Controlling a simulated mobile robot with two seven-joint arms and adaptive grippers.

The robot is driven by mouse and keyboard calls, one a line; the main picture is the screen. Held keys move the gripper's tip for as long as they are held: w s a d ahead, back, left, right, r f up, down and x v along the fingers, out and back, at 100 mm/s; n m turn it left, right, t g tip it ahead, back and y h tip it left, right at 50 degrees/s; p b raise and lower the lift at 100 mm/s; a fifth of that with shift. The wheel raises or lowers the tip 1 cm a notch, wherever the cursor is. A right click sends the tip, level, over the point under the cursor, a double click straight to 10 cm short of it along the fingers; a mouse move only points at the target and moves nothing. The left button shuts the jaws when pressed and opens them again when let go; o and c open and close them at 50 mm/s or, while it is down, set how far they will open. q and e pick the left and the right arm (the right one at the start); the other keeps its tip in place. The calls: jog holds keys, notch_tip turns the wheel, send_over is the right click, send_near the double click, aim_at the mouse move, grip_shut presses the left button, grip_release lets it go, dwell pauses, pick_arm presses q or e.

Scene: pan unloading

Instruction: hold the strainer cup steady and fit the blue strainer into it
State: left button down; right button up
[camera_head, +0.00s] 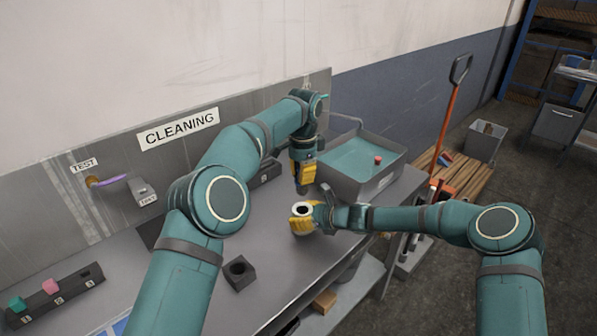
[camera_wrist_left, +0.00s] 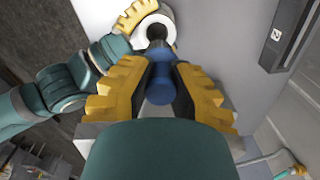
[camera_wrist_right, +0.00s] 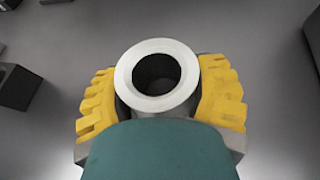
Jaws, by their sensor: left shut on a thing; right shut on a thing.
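The strainer cup is a white round cup with a dark hole; it shows in the head view (camera_head: 302,209), at the top of the left wrist view (camera_wrist_left: 138,40) and in the right wrist view (camera_wrist_right: 183,62). My right gripper (camera_head: 308,220) is shut around its sides and holds it upright over the bench. The blue strainer (camera_wrist_left: 160,82) is between the yellow fingers of my left gripper (camera_wrist_left: 164,78), which is shut on it. In the head view my left gripper (camera_head: 305,186) points down just above and behind the cup. The strainer is hidden there. The cup's hole looks empty in the right wrist view.
A grey basin (camera_head: 378,186) with a teal inside and a red piece (camera_head: 378,159) stands behind on the right. A rack (camera_head: 55,295) with coloured pieces is at the left.

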aim_at(302, 187)
pick_arm(q)
jog(key=shift+d+f, duration=0.1)
jog(key=shift+d, duration=0.05)
jog(key=shift+f, duration=0.1)
jog(key=shift+f, duration=1.95)
jog(key=shift+f, duration=2.55)
dwell(0.8)
jog(key=c, duration=1)
grip_release()
jog(key=shift+s, duration=0.1)
jog(key=shift+d, duration=0.1)
